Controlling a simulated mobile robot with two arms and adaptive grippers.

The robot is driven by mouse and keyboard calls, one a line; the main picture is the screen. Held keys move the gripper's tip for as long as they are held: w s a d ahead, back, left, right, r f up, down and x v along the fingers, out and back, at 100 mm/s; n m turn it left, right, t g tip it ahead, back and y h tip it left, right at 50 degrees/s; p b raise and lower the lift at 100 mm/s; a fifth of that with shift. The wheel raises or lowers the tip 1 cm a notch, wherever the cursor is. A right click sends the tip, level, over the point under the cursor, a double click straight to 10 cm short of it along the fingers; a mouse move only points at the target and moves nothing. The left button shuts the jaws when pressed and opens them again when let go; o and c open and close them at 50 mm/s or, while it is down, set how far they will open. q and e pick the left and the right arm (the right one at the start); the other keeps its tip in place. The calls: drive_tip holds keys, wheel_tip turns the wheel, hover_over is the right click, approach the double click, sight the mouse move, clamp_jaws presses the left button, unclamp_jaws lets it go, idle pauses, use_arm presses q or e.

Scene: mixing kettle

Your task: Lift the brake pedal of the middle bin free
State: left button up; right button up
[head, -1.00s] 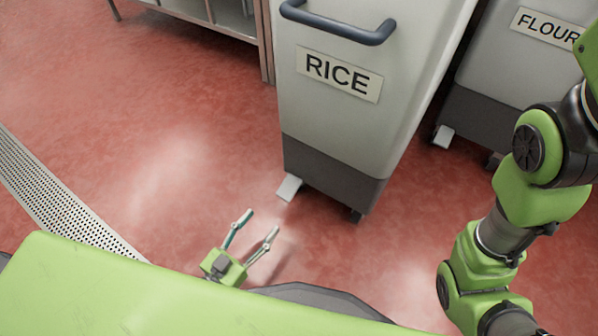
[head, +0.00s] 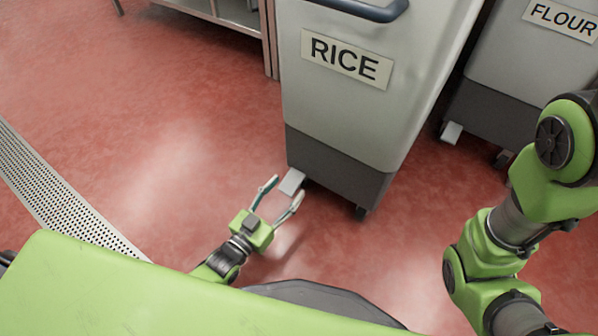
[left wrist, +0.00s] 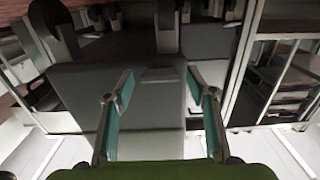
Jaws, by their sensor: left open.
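The RICE bin (head: 347,110), pale grey with a dark grey base, stands in the centre of the head view. Its pale brake pedal (head: 291,181) sticks out low at the base's near left corner. My left gripper (head: 285,188) is open, its fingertips close to the pedal and seeming to reach either side of it. I cannot tell whether they touch it. In the left wrist view, the two teal-padded fingers (left wrist: 161,92) are apart, with grey surfaces beyond them. My right gripper is out of view.
A FLOUR bin (head: 520,75) with its own pale pedal (head: 451,133) stands at the right. A steel shelf unit (head: 235,22) is at the back left. A floor drain grate (head: 60,200) runs at the left. The red floor between is clear.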

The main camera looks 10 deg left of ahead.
use_arm(q)
drive_tip(key=shift+w, duration=0.15)
drive_tip(key=shift+x, duration=0.75)
